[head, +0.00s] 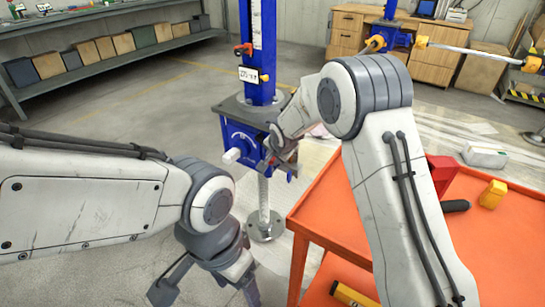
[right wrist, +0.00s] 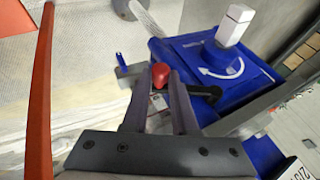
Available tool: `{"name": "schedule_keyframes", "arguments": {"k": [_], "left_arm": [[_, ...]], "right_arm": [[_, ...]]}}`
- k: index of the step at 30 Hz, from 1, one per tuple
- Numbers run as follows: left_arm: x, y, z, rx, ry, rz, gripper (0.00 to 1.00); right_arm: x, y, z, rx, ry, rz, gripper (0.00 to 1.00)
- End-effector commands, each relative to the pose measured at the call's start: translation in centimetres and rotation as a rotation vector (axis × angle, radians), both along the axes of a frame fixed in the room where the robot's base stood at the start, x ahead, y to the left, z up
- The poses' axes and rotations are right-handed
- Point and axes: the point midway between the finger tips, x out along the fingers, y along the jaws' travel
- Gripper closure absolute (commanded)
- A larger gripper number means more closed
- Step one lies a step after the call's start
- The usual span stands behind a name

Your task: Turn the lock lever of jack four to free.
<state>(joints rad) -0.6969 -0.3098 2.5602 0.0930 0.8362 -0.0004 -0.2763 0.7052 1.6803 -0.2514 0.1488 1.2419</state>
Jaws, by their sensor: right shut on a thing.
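A blue screw jack (head: 240,135) stands on a post, with a white square shaft end on its housing; the housing also shows in the right wrist view (right wrist: 190,50). A black lock lever (right wrist: 207,91) with a red knob (right wrist: 160,75) projects from the housing. My right gripper (right wrist: 162,85) is shut on the lever at its red knob, which sits between the fingertips. In the head view my right gripper (head: 285,160) is at the right side of the housing, partly hidden by my arm. My left gripper (head: 210,290) is low in the head view, cut off by the edge, apart from the jack.
An orange cart (head: 420,225) stands to the right, with a yellow block (head: 493,194) and a red thing on top. Another blue jack (head: 389,35) with a long bar is behind. A shelf with bins (head: 122,43) is at the back left. The floor at left is clear.

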Motion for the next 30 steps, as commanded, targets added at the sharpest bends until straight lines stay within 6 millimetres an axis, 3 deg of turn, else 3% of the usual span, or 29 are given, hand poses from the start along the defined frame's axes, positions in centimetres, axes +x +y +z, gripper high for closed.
{"name": "schedule_keyframes", "arguments": {"k": [3, 12, 30], "left_arm": [[0.0, 0.0, 2.2, -0.001, -0.001, 0.000, 0.27], [0.0, 0.0, 5.6, -0.001, -0.001, 0.000, 0.27], [0.0, 0.0, 6.4, 0.000, 0.000, 0.000, 0.27]], "right_arm": [[0.0, 0.1, 0.3, 0.033, -0.022, 0.001, 1.00], [0.1, 0.4, -0.4, 0.091, -0.065, 0.005, 1.00], [0.3, 0.5, -1.0, 0.112, -0.084, 0.006, 1.00]]}}
